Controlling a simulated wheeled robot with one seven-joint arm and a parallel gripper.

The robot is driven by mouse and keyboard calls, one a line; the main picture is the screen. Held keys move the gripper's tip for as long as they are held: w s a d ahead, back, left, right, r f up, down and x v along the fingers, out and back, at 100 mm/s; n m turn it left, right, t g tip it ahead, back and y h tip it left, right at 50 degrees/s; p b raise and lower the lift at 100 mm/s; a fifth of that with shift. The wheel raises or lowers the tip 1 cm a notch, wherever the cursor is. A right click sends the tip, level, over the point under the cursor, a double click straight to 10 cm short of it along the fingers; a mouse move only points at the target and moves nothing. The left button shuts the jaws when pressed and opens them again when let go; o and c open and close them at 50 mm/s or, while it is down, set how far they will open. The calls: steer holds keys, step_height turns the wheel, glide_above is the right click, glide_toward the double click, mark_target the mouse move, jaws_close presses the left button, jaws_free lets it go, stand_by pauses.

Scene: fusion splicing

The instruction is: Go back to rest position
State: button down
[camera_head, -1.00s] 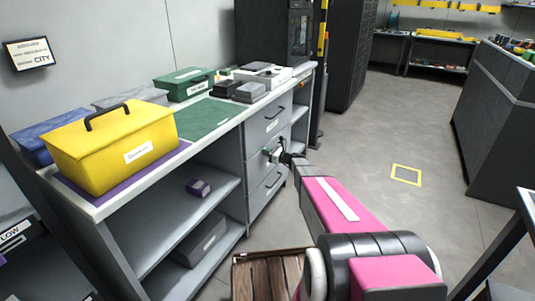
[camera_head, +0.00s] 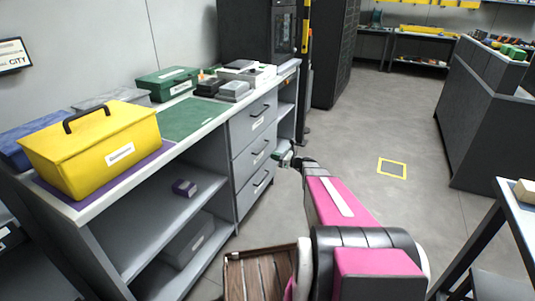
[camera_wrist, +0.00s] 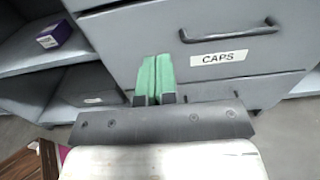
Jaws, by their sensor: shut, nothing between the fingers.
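My gripper (camera_wrist: 155,80) is shut and empty in the wrist view, its two green fingers side by side. In the wrist view the fingers appear in front of a grey drawer front labelled "CAPS" (camera_wrist: 222,58). In the head view my gripper (camera_head: 281,155) is small, at the end of my pink and black arm, beside the drawer unit (camera_head: 254,150) of the workbench. All the drawers there look shut. I cannot tell from these views whether the fingers touch the drawer front.
A yellow toolbox (camera_head: 92,150), a green mat (camera_head: 193,118) and several boxes stand on the bench. A small purple box (camera_head: 184,187) lies on the shelf below. A slatted wooden surface (camera_head: 258,275) is at the bottom.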

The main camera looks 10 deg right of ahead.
steer(key=s+a+f+n+g+h, duration=0.1)
steer(key=s+a+n+g+h, duration=0.25)
steer(key=s+n, duration=0.4)
steer(key=s+a+n+g+h, duration=0.2)
steer(key=s+a+n+g, duration=0.35)
steer(key=s, duration=0.35)
steer(key=s+d+r+n+h, duration=0.1)
steer(key=s+d+n+h, duration=0.1)
steer(key=s+n+h, duration=0.2)
steer(key=s+d+r+n+g+h, duration=0.1)
steer(key=s+d+n+h, duration=0.1)
steer(key=s+n+h, duration=0.3)
steer(key=s+n, duration=0.3)
steer(key=s, duration=0.1)
steer(key=shift+s+d+r+g, duration=0.25)
steer(key=shift+d+g, duration=0.05)
